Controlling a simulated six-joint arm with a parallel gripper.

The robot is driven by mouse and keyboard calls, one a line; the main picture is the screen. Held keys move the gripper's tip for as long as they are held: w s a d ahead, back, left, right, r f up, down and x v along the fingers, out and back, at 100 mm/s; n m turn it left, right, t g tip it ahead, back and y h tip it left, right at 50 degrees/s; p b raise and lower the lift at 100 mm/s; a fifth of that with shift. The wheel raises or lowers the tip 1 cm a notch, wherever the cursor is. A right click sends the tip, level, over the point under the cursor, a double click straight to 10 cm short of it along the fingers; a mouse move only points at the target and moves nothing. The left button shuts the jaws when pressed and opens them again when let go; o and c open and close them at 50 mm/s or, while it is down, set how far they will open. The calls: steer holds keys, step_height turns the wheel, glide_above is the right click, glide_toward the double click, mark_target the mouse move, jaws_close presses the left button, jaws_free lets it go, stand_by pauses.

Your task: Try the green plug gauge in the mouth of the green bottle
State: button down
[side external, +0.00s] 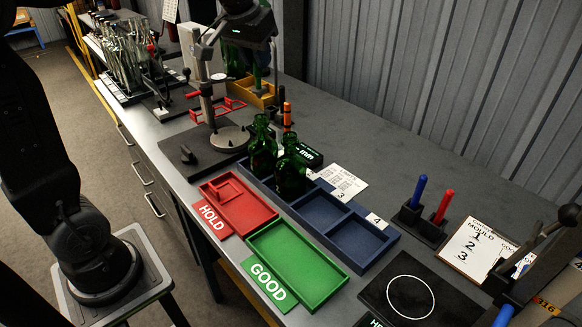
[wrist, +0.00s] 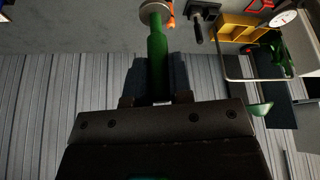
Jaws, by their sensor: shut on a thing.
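In the wrist view my gripper (wrist: 157,99) is shut on the green plug gauge (wrist: 157,55), a long green handle reaching away from the jaws toward a round pale disc. In the side view my gripper (side external: 252,45) is high at the back of the bench, behind the bottles; the gauge is hard to pick out there. Two dark green bottles stand upright in the blue compartment tray (side external: 355,238): one behind (side external: 262,148), one in front (side external: 291,172). I cannot tell which is meant. The gripper is well apart from both.
A red HOLD tray (side external: 245,210) and an empty green GOOD tray (side external: 300,268) lie in front. An orange gauge (side external: 287,113) stands behind the bottles. A gauge stand (side external: 232,138) is left of the bottles. The back right bench is clear.

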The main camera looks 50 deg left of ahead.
steer(key=d+f, duration=0.3)
steer(key=d, duration=0.7)
steer(key=shift+f, duration=0.15)
steer(key=shift+f, duration=1.55)
stand_by(3.0)
steer(key=shift+r, duration=2.85)
steer(key=shift+w, duration=0.1)
